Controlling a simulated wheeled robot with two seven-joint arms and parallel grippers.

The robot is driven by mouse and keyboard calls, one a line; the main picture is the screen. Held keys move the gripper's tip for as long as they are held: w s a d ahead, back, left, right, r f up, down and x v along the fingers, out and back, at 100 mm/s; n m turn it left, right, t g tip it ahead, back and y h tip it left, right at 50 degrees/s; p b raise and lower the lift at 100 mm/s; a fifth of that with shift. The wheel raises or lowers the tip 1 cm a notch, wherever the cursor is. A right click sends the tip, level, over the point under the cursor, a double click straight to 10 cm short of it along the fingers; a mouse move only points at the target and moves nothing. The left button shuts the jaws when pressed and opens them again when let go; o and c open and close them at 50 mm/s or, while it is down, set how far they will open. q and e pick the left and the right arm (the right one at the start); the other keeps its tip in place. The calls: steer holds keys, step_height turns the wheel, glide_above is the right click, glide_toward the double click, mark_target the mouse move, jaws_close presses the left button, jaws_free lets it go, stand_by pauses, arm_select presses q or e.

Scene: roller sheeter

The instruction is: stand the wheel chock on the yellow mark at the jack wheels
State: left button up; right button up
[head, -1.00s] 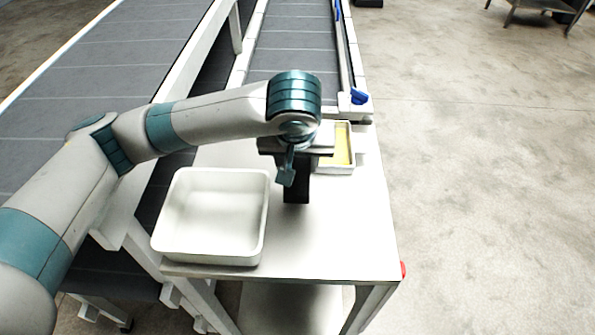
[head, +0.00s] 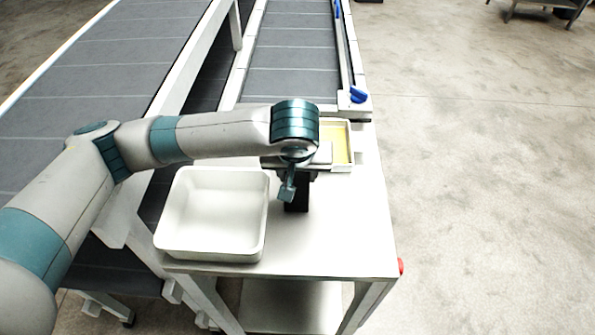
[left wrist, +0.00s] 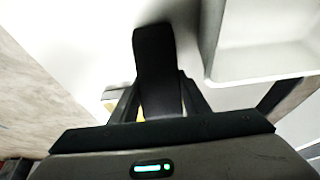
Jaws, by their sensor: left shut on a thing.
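A black block (head: 297,198), which looks like the wheel chock, hangs below my left gripper (head: 292,182) in the head view, over the white table top. In the left wrist view the black chock (left wrist: 156,65) sits between the two fingers of my left gripper (left wrist: 160,98), which is shut on it. I cannot tell whether its lower end touches the table. No jack wheels and no floor mark show. My right gripper is not in view.
A white bin (head: 211,254) stands on the table (head: 335,240), left of the chock. A shallow white tray with a yellow inside (head: 342,145) lies behind it. Conveyor belts (head: 290,55) run at the back. The floor (head: 490,200) at right is clear.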

mark_target(297, 189)
arm_select(q)
steer(key=o, duration=1.4)
steer(key=shift+f, duration=0.1)
steer(key=shift+o, duration=0.2)
steer(key=b+v, duration=0.1)
steer(key=v, duration=1.1)
steer(key=shift+b, duration=0.3)
